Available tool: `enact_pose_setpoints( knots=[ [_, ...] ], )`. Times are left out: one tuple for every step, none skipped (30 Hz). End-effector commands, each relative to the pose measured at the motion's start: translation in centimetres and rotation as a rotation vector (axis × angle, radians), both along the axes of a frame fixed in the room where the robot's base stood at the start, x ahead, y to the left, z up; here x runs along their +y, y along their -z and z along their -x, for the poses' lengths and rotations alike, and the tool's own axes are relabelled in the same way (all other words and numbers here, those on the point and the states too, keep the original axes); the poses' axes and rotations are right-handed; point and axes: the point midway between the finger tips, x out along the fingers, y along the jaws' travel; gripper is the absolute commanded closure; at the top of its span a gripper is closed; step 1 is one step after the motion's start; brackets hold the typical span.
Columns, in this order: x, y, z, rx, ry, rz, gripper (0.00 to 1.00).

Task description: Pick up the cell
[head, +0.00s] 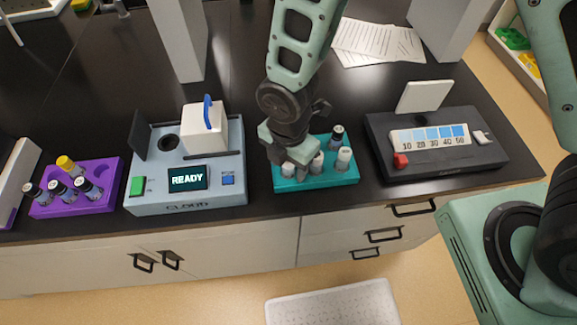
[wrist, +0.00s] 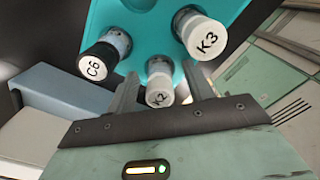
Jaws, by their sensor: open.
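The teal rack (head: 318,183) stands on the black bench and holds several capped cells. In the wrist view the rack (wrist: 152,22) shows a black-rimmed cell marked C6 (wrist: 98,64), a white-capped cell marked K2 (wrist: 159,97) and a white-capped cell marked K3 (wrist: 206,39). My gripper (wrist: 161,80) is open, with one finger on each side of K2; I cannot tell whether they touch it. In the head view my gripper (head: 292,157) is over the left part of the rack and hides some of it.
Left of the rack is the blue-grey CLOUD instrument (head: 190,200), its screen reading READY, with a white block and open dark lid. Right is a dark device (head: 440,160) with a numbered strip. A purple rack (head: 75,202) with vials stands far left. Papers (head: 378,42) lie behind.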

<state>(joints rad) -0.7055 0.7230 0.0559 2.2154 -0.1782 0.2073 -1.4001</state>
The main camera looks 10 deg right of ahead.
Motion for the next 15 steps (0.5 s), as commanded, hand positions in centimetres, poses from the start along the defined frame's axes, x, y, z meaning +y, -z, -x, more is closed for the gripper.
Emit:
enact_pose_setpoints(
  knots=[
    [0.0, -0.01, -0.01, 0.0, 0.0, 0.0, 0.48],
    [0.0, -0.01, -0.01, 0.0, 0.0, 0.0, 0.48],
    [0.0, -0.01, -0.01, 0.0, 0.0, 0.0, 0.59],
    [0.0, -0.02, -0.01, 0.0, 0.0, 0.0, 0.67],
    [0.0, -0.02, -0.01, 0.0, 0.0, 0.0, 0.76],
    [0.0, -0.03, -0.01, 0.0, 0.0, 0.0, 0.87],
    [0.0, -0.03, -0.01, 0.0, 0.0, 0.0, 0.88],
    [0.0, -0.03, -0.01, 0.0, 0.0, 0.0, 0.89],
    [0.0, -0.03, -0.01, 0.0, 0.0, 0.0, 0.89],
    [-0.01, -0.04, -0.02, 0.0, 0.0, 0.0, 0.89],
    [0.01, -0.04, -0.02, 0.0, 0.0, 0.0, 0.89],
    [0.0, -0.04, -0.03, 0.0, 0.0, 0.0, 0.89],
    [0.0, -0.05, -0.03, 0.0, 0.0, 0.0, 0.89],
    [0.01, -0.05, -0.02, 0.0, 0.0, 0.0, 0.89],
    [0.0, -0.05, -0.03, 0.0, 0.0, 0.0, 0.89]
  ],
)
